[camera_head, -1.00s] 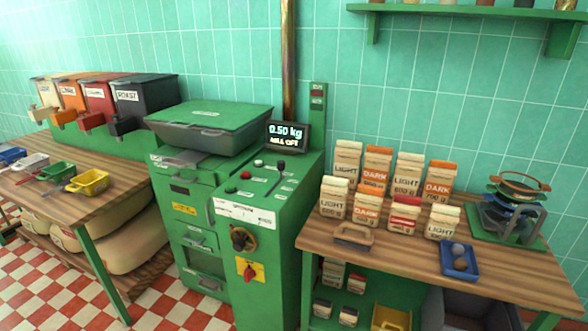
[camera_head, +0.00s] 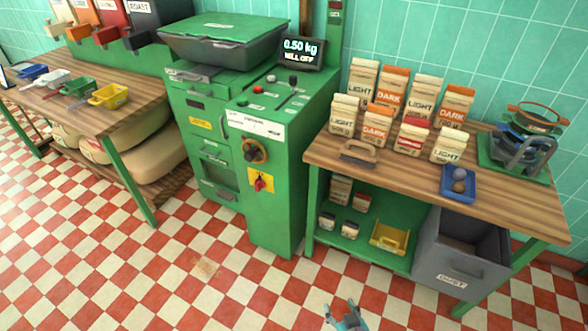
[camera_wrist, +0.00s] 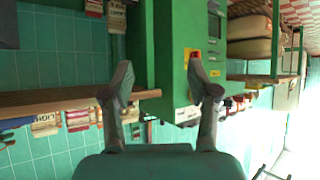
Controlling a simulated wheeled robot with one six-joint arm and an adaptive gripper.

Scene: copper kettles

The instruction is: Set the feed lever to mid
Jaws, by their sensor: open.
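The green mill (camera_head: 275,190) stands between two wooden tables, its display reading 0.50 kg and MILL OFF. On its sloping top a lever with a dark knob (camera_head: 293,81) stands in a slot among small labels, too small to read. I take this to be the feed lever; its exact setting cannot be told. My gripper (camera_head: 343,312) is at the bottom edge of the head view, low in front of the mill and apart from it. In the wrist view my gripper (camera_wrist: 160,80) is open and empty, with the mill (camera_wrist: 178,40) upside down beyond its fingers.
The left table (camera_head: 130,125) holds coloured scoops.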

